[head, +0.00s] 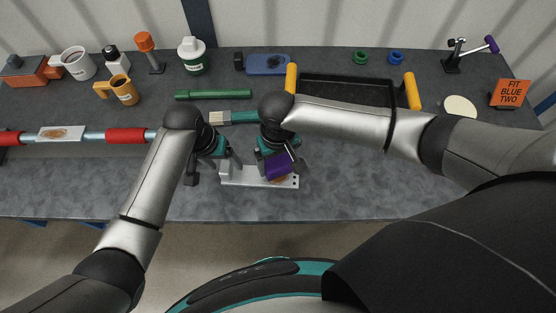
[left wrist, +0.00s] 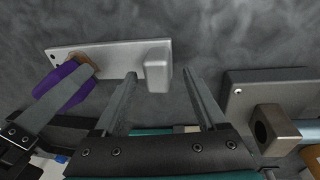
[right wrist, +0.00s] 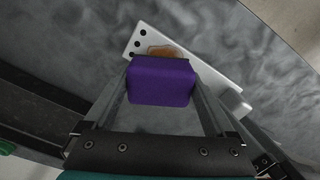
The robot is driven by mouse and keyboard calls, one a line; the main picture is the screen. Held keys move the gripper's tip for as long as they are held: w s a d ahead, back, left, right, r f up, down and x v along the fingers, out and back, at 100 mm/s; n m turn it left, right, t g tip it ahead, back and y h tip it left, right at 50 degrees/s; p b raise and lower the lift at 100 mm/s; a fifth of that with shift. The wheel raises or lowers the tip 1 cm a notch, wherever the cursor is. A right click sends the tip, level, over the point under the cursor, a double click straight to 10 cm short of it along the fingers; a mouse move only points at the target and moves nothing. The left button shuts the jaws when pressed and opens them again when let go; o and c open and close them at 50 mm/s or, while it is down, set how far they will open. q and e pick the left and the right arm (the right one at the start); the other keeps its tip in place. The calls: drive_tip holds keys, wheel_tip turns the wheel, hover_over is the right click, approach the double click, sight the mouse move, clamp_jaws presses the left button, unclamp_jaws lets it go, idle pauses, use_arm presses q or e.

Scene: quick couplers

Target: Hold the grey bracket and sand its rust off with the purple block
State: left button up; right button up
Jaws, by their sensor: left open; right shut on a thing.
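The grey bracket (head: 238,177) lies flat near the table's front edge, its raised end block (left wrist: 158,66) at the left. A brown rust patch (right wrist: 164,51) shows near its holed right end, partly covered by the purple block. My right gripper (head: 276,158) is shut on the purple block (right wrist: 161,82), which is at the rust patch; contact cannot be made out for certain. The block also shows in the head view (head: 278,168). My left gripper (left wrist: 160,82) is open, its fingertips on either side of the bracket's raised block, with gaps visible.
A black tray with yellow handles (head: 345,89) stands behind my right arm. A brush (head: 240,117) and green bar (head: 213,95) lie behind the grippers. A red-handled bar (head: 125,135) is at left. The table front right of the bracket is clear.

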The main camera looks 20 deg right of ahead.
use_arm(q)
drive_tip(key=shift+w+r, duration=0.1)
drive_tip(key=shift+r, duration=0.05)
drive_tip(key=shift+a+r, duration=0.2)
drive_tip(key=shift+r, duration=0.55)
drive_tip(key=shift+f, duration=0.1)
drive_tip(key=shift+d+f, duration=0.15)
drive_tip(key=shift+f, duration=1.2)
clamp_jaws()
drive_tip(key=shift+d, duration=0.15)
idle(1.5)
